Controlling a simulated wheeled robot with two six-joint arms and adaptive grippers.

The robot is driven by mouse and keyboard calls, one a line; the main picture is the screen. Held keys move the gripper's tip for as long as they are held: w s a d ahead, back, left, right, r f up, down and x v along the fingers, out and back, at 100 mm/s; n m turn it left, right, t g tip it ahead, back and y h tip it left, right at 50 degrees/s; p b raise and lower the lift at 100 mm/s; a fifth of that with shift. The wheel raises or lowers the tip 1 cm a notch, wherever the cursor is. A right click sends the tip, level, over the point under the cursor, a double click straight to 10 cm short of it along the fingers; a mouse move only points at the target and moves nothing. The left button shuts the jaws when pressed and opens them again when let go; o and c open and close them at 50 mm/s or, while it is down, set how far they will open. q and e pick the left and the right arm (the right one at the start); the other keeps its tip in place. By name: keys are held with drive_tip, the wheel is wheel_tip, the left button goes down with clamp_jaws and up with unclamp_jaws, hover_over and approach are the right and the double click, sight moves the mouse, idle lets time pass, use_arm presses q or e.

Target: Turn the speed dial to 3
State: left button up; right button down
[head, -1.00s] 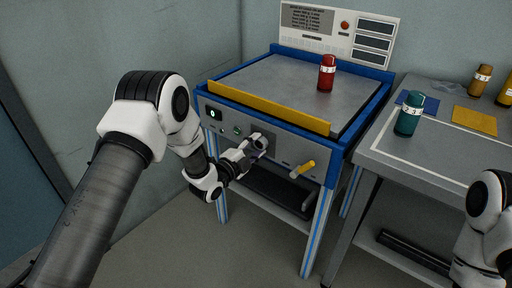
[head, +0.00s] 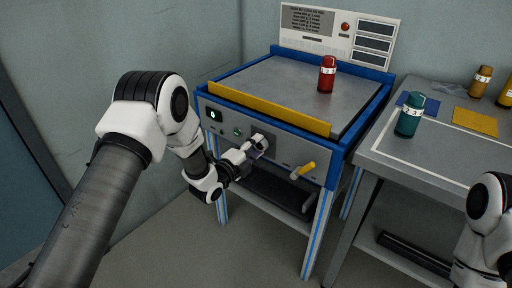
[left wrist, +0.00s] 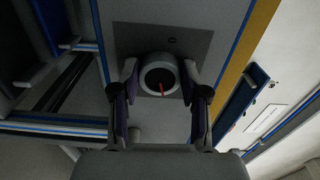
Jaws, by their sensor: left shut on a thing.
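The speed dial (left wrist: 159,76) is a round light knob with a dark face and a red pointer line, set on a dark plate on the machine's front panel. In the left wrist view my left gripper (left wrist: 160,80) has one finger on each side of the dial and is shut on it. The pointer runs from the dial's middle toward the lower edge of that view. In the head view my left gripper (head: 257,146) is at the front panel and hides most of the dial. Numbers around the dial cannot be read. My right arm shows at the right edge, its gripper out of view.
The blue-framed machine (head: 285,85) has a yellow bar (head: 268,107) along its front and a yellow-handled lever (head: 303,170) right of the dial. A red bottle (head: 327,74) stands on its top. A side table (head: 440,158) holds a teal bottle (head: 410,116) and yellow bottles.

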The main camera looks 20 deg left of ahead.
use_arm(q)
drive_tip(key=o, duration=1.1)
drive_tip(key=shift+o, duration=0.2)
drive_tip(key=shift+s, duration=0.1)
drive_tip(key=v, duration=1.2)
